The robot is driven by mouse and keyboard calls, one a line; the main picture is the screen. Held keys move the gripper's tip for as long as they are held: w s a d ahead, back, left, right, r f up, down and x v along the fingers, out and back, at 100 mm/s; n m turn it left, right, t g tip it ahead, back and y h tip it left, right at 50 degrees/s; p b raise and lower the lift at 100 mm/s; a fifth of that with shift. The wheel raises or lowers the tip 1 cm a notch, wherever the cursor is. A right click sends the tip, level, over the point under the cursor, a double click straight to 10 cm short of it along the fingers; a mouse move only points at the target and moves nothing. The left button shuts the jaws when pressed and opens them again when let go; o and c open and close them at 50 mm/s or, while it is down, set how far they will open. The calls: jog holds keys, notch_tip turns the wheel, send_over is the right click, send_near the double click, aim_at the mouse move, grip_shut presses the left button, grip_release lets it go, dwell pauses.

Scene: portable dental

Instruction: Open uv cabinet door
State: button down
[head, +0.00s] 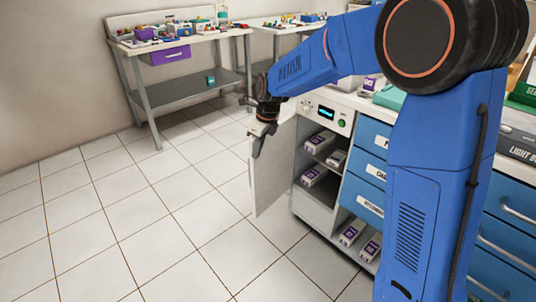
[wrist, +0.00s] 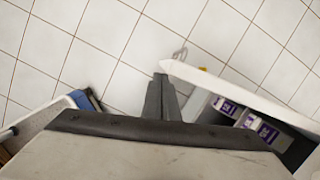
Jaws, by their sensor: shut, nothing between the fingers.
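The UV cabinet (head: 342,127) is a white unit with a small green-lit display, and its front is uncovered, showing shelves inside. Its white door (head: 268,178) stands swung out to the left of the opening. In the wrist view the door (wrist: 215,84) shows as a pale slab seen along its top edge, with a thin grey handle (wrist: 180,56) on its far side. My gripper (head: 258,148) is at the door's upper outer edge. In the wrist view its fingers (wrist: 160,80) are together and empty, close beside the door's end; contact cannot be told.
White boxes with purple labels (head: 318,141) lie on the cabinet shelves. Blue drawers (head: 366,165) stand right of the cabinet, partly behind my arm. A grey-legged bench (head: 185,85) with a purple drawer stands at the back wall. The tiled floor (head: 120,220) at left is clear.

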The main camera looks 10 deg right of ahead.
jog(key=w+a, duration=0.5)
jog(key=w, duration=0.1)
jog(key=shift+w+a, duration=0.35)
jog(key=shift+w, duration=0.05)
